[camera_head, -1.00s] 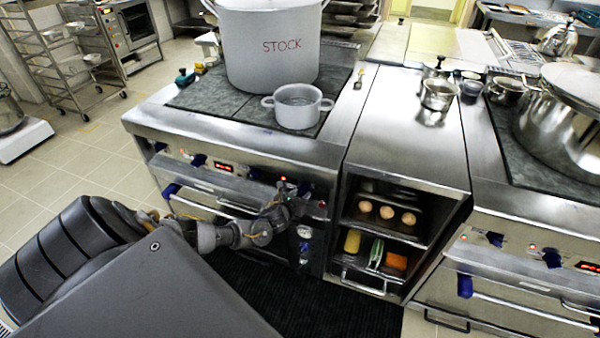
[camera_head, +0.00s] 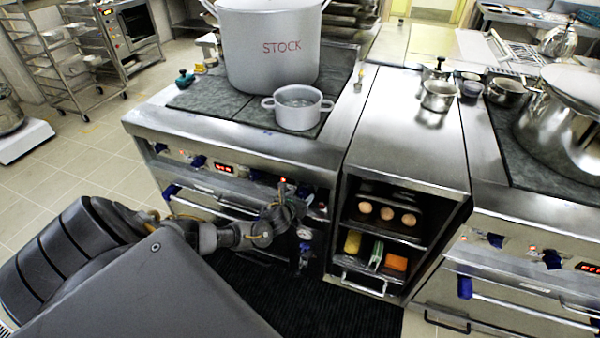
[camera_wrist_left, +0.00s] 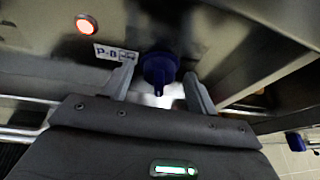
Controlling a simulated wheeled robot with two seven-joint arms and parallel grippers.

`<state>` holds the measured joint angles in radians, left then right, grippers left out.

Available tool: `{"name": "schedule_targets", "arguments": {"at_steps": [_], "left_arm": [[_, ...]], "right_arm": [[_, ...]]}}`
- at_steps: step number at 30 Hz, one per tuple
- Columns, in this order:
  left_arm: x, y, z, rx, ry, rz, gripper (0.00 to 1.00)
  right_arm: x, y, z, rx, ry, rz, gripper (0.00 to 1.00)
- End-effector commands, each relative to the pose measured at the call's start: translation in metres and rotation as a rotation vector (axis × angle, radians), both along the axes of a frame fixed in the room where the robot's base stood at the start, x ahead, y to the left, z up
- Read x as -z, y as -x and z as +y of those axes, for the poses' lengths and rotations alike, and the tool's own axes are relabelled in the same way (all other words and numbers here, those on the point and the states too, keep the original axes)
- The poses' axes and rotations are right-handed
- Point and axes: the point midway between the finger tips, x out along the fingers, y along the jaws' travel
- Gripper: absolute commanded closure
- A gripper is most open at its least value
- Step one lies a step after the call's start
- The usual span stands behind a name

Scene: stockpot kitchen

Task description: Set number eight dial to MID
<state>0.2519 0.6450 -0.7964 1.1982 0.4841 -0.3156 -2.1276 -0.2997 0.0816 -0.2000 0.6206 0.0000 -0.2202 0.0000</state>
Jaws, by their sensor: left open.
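The number eight dial is a dark blue knob (camera_wrist_left: 160,68) on the stove's front panel, beside a small label reading P-8 (camera_wrist_left: 116,53) and a lit red lamp (camera_wrist_left: 86,25). In the left wrist view my left gripper (camera_wrist_left: 160,88) is open, with one finger on each side of the knob. I cannot tell whether the fingers touch it. In the head view the left gripper (camera_head: 289,199) is at the right part of the stove front, and hides much of the panel there. My right gripper is not in view.
A large STOCK pot (camera_head: 268,55) and a small pot (camera_head: 297,107) stand on the cooktop (camera_head: 215,98) above the panel. An open shelf unit (camera_head: 400,150) with eggs and food blocks stands right of the gripper. A blue-ended oven handle (camera_head: 172,190) runs along the front.

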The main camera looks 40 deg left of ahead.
Motion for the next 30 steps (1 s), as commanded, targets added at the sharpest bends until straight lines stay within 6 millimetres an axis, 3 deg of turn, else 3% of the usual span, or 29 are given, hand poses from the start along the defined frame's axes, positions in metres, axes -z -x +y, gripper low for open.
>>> {"name": "schedule_targets", "arguments": {"at_steps": [5, 18, 30], "left_arm": [[-0.006, 0.014, -0.003, 0.003, -0.002, 0.001, 0.42], [-0.034, 0.085, -0.021, 0.002, 0.001, 0.001, 0.42], [-0.039, 0.097, -0.024, 0.000, 0.000, 0.000, 0.42]], "right_arm": [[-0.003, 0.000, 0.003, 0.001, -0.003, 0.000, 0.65], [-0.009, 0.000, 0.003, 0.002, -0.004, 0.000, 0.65], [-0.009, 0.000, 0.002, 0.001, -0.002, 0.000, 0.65]]}}
